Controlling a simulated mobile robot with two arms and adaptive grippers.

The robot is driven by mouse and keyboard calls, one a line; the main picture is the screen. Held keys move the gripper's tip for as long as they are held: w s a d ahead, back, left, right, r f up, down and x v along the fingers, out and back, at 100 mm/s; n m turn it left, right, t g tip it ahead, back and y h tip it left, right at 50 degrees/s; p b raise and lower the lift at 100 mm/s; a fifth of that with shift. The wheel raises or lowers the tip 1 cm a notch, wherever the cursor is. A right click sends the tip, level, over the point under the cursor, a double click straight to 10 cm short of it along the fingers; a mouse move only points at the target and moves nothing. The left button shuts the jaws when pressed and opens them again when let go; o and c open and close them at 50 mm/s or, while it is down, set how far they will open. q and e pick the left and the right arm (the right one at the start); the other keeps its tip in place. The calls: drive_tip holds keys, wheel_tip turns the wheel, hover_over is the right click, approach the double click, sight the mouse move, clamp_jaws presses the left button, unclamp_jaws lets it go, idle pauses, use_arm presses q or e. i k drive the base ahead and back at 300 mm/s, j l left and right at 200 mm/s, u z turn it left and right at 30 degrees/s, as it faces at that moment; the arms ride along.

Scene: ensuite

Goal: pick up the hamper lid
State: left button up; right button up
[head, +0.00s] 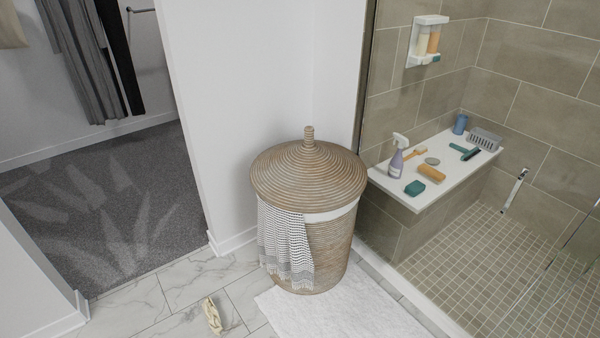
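The hamper lid (290,172) is a shallow cone of coiled tan wicker with a knob handle (309,134) at its top. It sits on the round wicker hamper (331,243) and looks slightly tilted. A band of white liner (331,213) shows below its rim at the right. A grey and white patterned towel (285,246) with a fringe hangs down the hamper's front left from under the lid. Neither of my grippers is in the head view.
A white bath mat (345,308) lies at the hamper's foot, and a crumpled cream cloth (212,315) lies on the marble floor. Right of the hamper, a shower bench (405,196) holds a spray bottle (397,157) and several small items. A wall stands close behind; a doorway opens left.

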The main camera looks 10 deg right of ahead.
sight(309, 175)
drive_tip(key=i+l, duration=0.3)
drive_tip(key=i, duration=0.25)
drive_tip(key=i+l+u, duration=0.1)
drive_tip(key=i+l, duration=0.2)
drive_tip(key=i, duration=0.25)
